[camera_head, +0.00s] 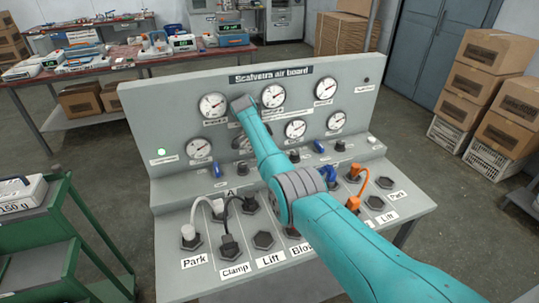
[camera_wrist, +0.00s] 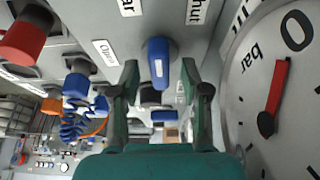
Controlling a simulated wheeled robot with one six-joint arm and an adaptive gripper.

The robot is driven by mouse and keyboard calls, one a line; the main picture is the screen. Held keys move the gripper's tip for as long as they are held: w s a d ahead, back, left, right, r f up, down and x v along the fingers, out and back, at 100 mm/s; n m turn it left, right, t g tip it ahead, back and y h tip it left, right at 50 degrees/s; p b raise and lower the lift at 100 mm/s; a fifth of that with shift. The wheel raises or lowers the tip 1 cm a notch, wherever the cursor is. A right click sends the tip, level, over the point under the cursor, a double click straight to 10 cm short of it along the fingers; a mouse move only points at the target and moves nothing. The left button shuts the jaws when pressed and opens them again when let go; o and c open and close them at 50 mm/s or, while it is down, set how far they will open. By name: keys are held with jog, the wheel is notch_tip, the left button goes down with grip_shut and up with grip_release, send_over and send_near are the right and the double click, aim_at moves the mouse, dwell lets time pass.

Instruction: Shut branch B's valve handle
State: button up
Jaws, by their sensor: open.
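In the wrist view my gripper (camera_wrist: 160,66) is open, with one dark finger on each side of a blue valve handle (camera_wrist: 158,60). The handle shows between the fingertips; I cannot tell whether they touch it. An "Open" label (camera_wrist: 105,52) is left of the handle and a "Shut" label (camera_wrist: 198,10) is above right. No branch letter is readable near it, so I cannot tell which branch it serves. In the head view my arm hides the fingers and part of the grey air board (camera_head: 165,115). Blue handles show at the left (camera_head: 217,168) and right (camera_head: 319,147).
A large gauge (camera_wrist: 270,90) is close to my right finger in the wrist view. A red knob (camera_wrist: 25,35) and a blue coiled hose (camera_wrist: 75,125) are at left. White (camera_head: 205,208), black (camera_head: 228,225) and orange (camera_head: 362,180) hoses stand on the board's front shelf.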

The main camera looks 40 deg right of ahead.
jog(key=v, duration=1.1)
jog(key=shift+r, duration=0.25)
jog(key=shift+a, duration=0.1)
